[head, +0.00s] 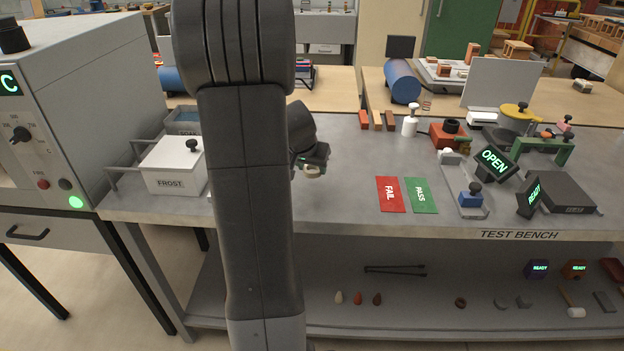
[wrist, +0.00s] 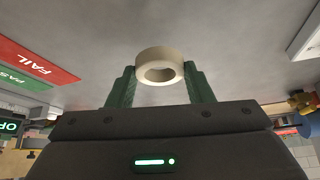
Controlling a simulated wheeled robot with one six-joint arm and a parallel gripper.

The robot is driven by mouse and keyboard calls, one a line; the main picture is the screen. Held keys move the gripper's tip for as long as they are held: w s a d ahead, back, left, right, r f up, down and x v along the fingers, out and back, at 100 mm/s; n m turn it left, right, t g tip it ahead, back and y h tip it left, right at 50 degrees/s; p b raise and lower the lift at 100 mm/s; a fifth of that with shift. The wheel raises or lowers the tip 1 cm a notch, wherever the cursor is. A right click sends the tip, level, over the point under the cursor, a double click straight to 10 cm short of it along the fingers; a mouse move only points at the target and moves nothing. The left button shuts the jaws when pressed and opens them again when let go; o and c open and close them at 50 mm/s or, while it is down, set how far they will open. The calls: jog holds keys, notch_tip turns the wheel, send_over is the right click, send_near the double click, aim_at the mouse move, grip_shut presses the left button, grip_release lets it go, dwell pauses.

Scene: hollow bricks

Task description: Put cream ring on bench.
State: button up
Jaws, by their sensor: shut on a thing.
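The cream ring (wrist: 160,54) is between the green fingers of my gripper (wrist: 160,85) in the wrist view, and the jaws are shut on it. In the head view the cream ring (head: 313,170) shows small at the tip of my gripper (head: 311,166), just right of my arm. The bench (head: 345,208) is a grey worktop labelled TEST BENCH on its front edge. The ring is over the bench top, close to its surface. I cannot tell whether it touches. My arm hides part of the bench.
Red FAIL (head: 390,194) and green PASS (head: 421,196) mats lie right of my gripper. A white FROST box (head: 173,168) stands to the left. A blue-block fixture (head: 470,196) and OPEN sign (head: 494,160) stand further right. Bare worktop lies around my gripper.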

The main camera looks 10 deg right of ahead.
aim_at(309, 173)
jog(key=shift+f+b, duration=0.35)
jog(key=shift+f, duration=1.7)
jog(key=shift+f, duration=0.1)
jog(key=shift+f+b, duration=0.15)
jog(key=shift+b, duration=0.15)
jog(key=o, duration=0.9)
jog(key=shift+o, duration=0.2)
jog(key=shift+s+r+p, duration=0.1)
jog(key=shift+r+p, duration=0.25)
jog(key=shift+r, duration=0.2)
jog(key=v, duration=1.1)
jog(key=shift+a, duration=0.2)
jog(key=shift+r, duration=0.15)
